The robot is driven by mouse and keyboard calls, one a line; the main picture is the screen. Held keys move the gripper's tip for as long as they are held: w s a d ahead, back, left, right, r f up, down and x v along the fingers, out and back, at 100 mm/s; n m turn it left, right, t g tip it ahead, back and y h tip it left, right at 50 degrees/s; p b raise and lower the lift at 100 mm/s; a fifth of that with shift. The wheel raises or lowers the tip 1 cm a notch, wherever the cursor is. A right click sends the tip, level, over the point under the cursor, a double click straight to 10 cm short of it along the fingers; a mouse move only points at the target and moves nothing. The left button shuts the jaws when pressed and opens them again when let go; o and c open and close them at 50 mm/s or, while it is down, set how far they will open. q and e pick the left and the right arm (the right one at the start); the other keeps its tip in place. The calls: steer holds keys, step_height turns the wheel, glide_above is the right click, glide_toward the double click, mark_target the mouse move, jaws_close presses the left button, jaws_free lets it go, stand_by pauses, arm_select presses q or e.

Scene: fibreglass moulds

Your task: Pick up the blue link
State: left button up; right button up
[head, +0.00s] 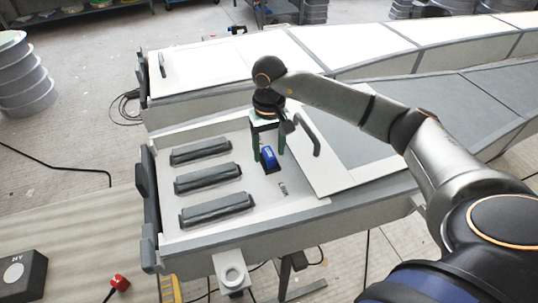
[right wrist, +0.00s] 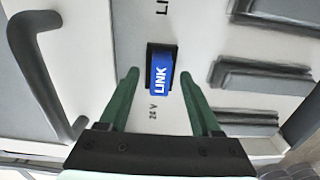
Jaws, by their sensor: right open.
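The blue link (head: 268,158) is a small block on the white panel of the near mould (head: 300,210). In the right wrist view the blue link (right wrist: 161,75) shows white "LINK" lettering and sits in a dark holder (right wrist: 152,52). My right gripper (head: 268,153) points down over it, with green fingers on either side. In the right wrist view my right gripper (right wrist: 158,75) is open, with clear space between each finger and the link. My left gripper is not in view.
Several dark grey bars (head: 208,179) lie left of the link. A dark handle (head: 308,136) stands on a panel to its right. A second mould (head: 200,68) lies behind.

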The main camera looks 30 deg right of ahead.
steer(key=shift+f, duration=0.35)
steer(key=shift+c, duration=0.2)
jaws_close()
